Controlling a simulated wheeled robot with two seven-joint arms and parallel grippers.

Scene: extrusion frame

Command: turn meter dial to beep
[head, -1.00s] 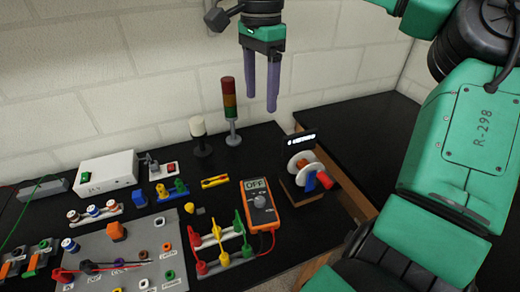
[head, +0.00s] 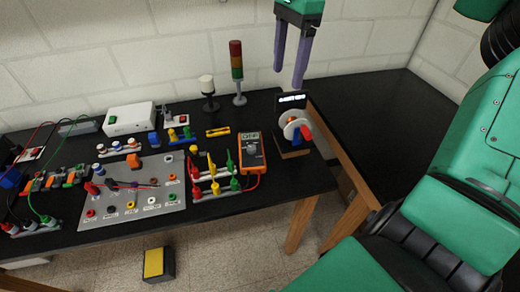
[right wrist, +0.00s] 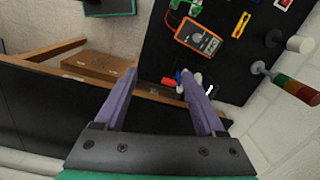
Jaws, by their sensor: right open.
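The orange multimeter (head: 251,153) lies on the black bench near its right end, with a grey screen and a round dial (head: 252,151) on its face. It also shows in the right wrist view (right wrist: 198,40), where the dial is small. My right gripper (head: 289,86) is open and empty, with its purple fingers pointing down above the back right of the meter, apart from it. In the right wrist view my right gripper (right wrist: 158,78) has its fingers spread wide, with the meter beyond them. My left gripper is not in view.
A spool device (head: 294,130) with a small display stands right of the meter. Clip leads (head: 213,175) stand to its left, beside a grey terminal board (head: 135,205). A signal tower (head: 237,72) stands at the back. A yellow-topped box (head: 154,263) is on the floor.

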